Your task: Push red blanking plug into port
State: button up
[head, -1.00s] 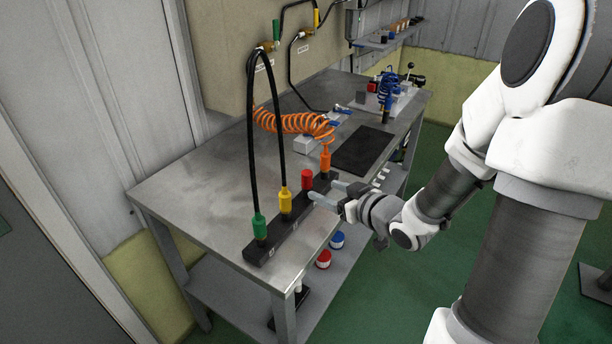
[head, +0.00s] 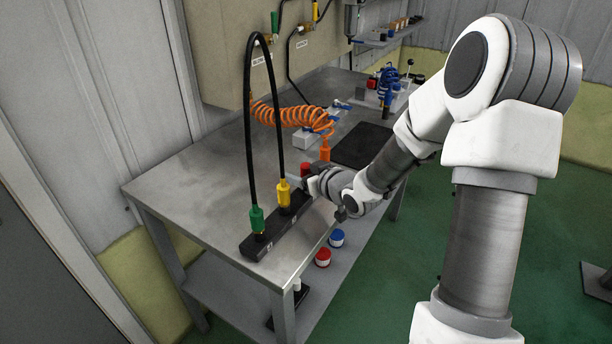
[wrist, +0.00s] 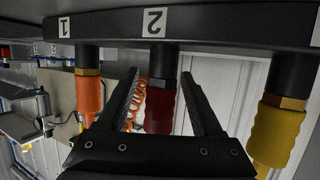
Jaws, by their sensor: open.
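My gripper (wrist: 160,76) is open, one finger on each side of the plug, with gaps visible between fingers and plug. In the head view the top of the red plug (head: 305,168) shows behind my gripper (head: 312,184), which hides its lower part. The block (head: 262,242) lies along the bench's front edge.
An orange connector (wrist: 89,95) and a yellow connector (wrist: 275,130) flank the plug on the block. A green connector (head: 257,219) with a black hose stands at the near end. The steel bench (head: 190,185) is clear to the left.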

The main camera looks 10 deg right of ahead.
grip_shut()
jog(key=shift+r, duration=0.15)
dwell(0.4)
